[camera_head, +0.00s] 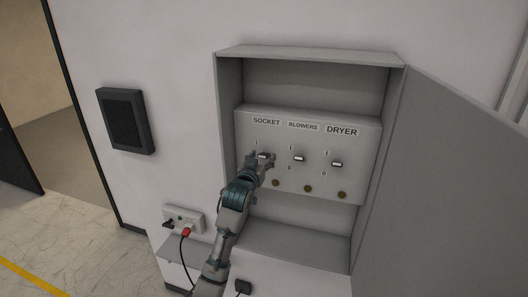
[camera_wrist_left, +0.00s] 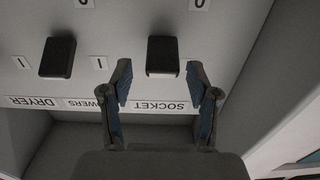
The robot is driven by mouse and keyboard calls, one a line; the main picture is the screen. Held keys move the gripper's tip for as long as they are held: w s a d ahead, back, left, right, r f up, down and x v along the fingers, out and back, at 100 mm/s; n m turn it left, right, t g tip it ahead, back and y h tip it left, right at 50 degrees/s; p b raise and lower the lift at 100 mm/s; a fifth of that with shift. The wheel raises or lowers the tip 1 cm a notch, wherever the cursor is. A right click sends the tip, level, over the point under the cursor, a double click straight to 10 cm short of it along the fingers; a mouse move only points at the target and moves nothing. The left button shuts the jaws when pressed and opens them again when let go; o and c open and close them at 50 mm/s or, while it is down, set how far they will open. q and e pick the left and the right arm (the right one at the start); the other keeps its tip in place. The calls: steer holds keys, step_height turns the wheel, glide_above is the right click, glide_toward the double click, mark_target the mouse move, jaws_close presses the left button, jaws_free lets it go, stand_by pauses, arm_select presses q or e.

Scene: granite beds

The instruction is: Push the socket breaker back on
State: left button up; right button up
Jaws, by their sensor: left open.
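The grey breaker panel (camera_head: 312,181) is inside the open wall box, with SOCKET, BLOWERS and DRYER labels. The socket breaker (camera_head: 264,155) is the leftmost switch, partly covered by my left gripper (camera_head: 260,160). In the left wrist view, which is upside down, the socket breaker (camera_wrist_left: 163,56) is a dark block with a pale edge on the side toward its SOCKET label (camera_wrist_left: 159,105). My left gripper (camera_wrist_left: 159,67) is open, its fingers on either side of the breaker in that view, with nothing held. Contact cannot be told. My right gripper is out of view.
The blowers breaker (camera_head: 299,158) and dryer breaker (camera_head: 337,164) are to the right, above round brass-coloured buttons. The box door (camera_head: 455,180) stands open at the right. A wall outlet (camera_head: 184,219) with a red plug (camera_head: 187,232) is at lower left.

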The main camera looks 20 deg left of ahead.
arm_select(q)
steer(key=shift+w+a+f, duration=0.1)
steer(key=shift+w+a, duration=0.2)
steer(key=shift+w, duration=0.6)
steer(key=shift+d, duration=0.1)
steer(key=shift+c, duration=0.2)
steer(key=shift+d, duration=0.2)
jaws_close()
steer(key=shift+a+r+g, duration=0.1)
steer(key=shift+r+g, duration=0.35)
steer(key=shift+g, duration=0.05)
steer(key=c, duration=1.1)
jaws_free()
steer(key=shift+w+r+g, duration=0.25)
steer(key=shift+w+g, duration=0.05)
steer(key=shift+g, duration=0.7)
jaws_close()
steer(key=o, duration=1.1)
jaws_free()
steer(key=shift+o, duration=0.2)
